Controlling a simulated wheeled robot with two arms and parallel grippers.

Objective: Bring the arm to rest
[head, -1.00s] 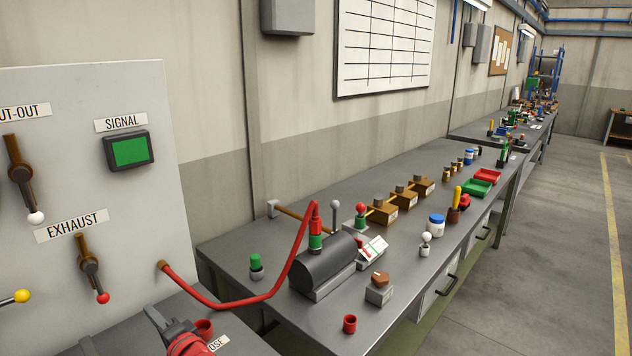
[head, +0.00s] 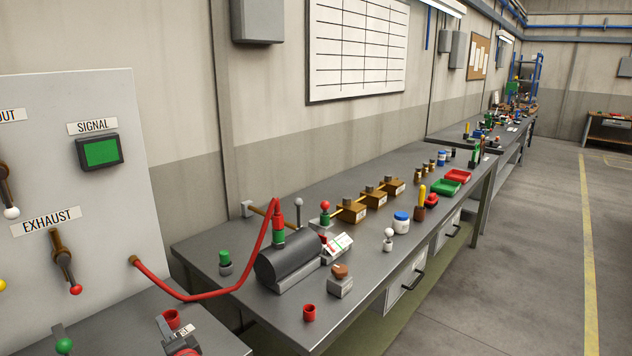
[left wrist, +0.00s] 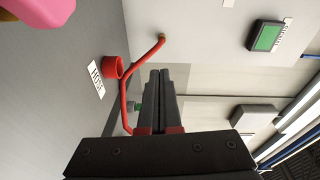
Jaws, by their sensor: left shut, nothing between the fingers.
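My left gripper (head: 165,328) shows only in part at the bottom edge of the head view, in front of the label by a red cup-shaped socket (head: 172,318). In the left wrist view its two dark fingers (left wrist: 161,72) are together, with nothing between them. The socket (left wrist: 112,67) and its label (left wrist: 96,80) lie left of the fingers there. A red hose (head: 205,297) runs from the panel to a fitting on a dark cylinder (head: 292,260); it passes behind the fingers in the wrist view. My right gripper is not in view.
The grey control panel (head: 95,185) with levers and a green signal screen (head: 102,151) stands left. A green-knobbed lever (head: 64,345) rises at the bottom left. The long bench (head: 375,240) holds several small parts and trays. The floor (head: 530,260) at right is clear.

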